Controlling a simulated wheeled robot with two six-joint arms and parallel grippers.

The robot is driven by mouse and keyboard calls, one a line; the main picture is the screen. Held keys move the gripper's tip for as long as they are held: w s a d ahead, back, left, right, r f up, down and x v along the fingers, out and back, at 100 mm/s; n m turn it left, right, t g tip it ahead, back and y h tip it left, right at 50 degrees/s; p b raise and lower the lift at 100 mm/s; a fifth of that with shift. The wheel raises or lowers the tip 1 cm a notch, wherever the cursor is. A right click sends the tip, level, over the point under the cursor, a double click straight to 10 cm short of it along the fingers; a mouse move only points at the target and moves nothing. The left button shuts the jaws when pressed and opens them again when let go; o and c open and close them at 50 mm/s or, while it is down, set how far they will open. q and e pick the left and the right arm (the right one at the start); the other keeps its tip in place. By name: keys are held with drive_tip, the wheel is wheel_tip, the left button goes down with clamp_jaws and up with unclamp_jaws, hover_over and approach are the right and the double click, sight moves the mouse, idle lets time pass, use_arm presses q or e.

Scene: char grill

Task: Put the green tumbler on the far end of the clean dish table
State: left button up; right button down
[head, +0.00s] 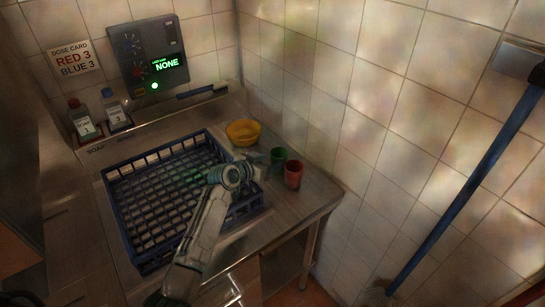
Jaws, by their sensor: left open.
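A green tumbler (279,157) stands upright on the steel dish table (313,197), close to the tiled wall on the right. My left gripper (264,164) is open, just left of the green tumbler at about its height. From this angle I cannot tell whether the fingers touch it. My arm reaches in from the bottom of the view, across the blue rack. My right gripper is not in view.
A red tumbler (293,174) stands just in front of the green one. A yellow bowl (243,132) sits behind them. A blue dish rack (143,266) fills the left of the counter. Bare steel lies right of the red tumbler, toward the table's corner.

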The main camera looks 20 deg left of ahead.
use_arm(q)
drive_tip(key=p+v, duration=0.1)
drive_tip(key=v, duration=0.3)
drive_tip(key=shift+s+a+r+p, duration=0.1)
drive_tip(key=shift+s+p, duration=0.05)
drive_tip(key=shift+p, duration=0.15)
